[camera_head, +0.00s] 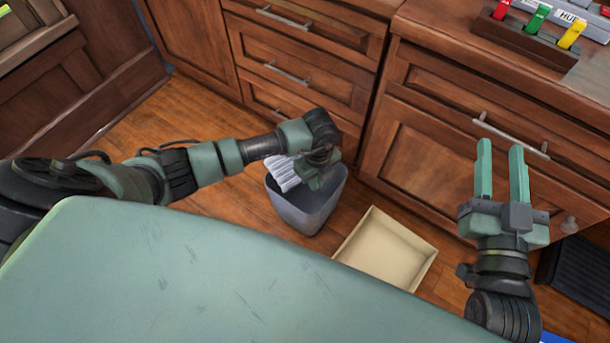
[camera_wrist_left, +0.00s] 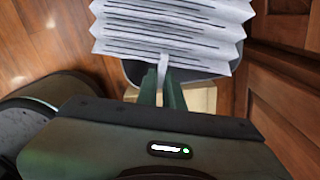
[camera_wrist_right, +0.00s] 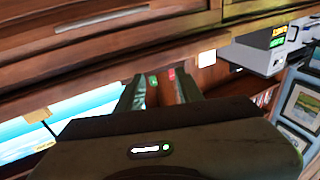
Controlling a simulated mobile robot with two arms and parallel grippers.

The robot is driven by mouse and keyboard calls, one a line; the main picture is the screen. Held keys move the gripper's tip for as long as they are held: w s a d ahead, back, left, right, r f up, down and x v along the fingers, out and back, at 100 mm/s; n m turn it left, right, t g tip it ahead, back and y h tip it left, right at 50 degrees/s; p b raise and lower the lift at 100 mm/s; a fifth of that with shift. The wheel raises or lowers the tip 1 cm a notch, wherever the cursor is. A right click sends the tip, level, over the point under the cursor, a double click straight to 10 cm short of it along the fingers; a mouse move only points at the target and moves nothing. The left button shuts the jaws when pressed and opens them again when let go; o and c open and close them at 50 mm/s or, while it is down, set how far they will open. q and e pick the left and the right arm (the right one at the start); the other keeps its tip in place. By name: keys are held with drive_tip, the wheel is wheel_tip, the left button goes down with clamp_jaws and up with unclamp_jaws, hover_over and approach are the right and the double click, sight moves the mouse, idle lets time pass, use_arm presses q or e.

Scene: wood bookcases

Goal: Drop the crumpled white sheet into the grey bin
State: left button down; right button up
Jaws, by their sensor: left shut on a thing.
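The crumpled white sheet (camera_head: 284,174) hangs from my left gripper (camera_head: 318,178), over the left part of the grey bin's opening. The sheet is pleated with dark printed lines in the left wrist view (camera_wrist_left: 172,28), where the left gripper (camera_wrist_left: 163,95) is shut on its lower edge. The grey bin (camera_head: 308,212) stands on the floor by the drawers; in the left wrist view its rim (camera_wrist_left: 130,93) shows partly behind the sheet. My right gripper (camera_head: 502,172) is open and empty, in front of the right cabinet; it also shows in the right wrist view (camera_wrist_right: 160,88).
A shallow cream box (camera_head: 385,250) lies on the floor right of the bin. Wooden drawers (camera_head: 300,62) and a right cabinet (camera_head: 440,150) stand behind. A holder (camera_head: 535,42) with red, green and yellow items sits on the cabinet top. A dark slatted object (camera_head: 578,275) is at the right.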

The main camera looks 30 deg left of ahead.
use_arm(q)
drive_tip(key=shift+f, duration=0.3)
use_arm(e)
drive_tip(key=shift+s+a+r+t+y, duration=0.15)
drive_tip(key=shift+r+t, duration=0.3)
drive_tip(key=shift+r, duration=0.25)
drive_tip(key=shift+s+r+t+y, duration=0.15)
drive_tip(key=shift+r+t, duration=0.3)
drive_tip(key=shift+r, duration=0.25)
drive_tip(key=shift+w, duration=0.1)
use_arm(q)
drive_tip(key=c, duration=1.5)
unclamp_jaws()
drive_tip(key=shift+r, duration=0.1)
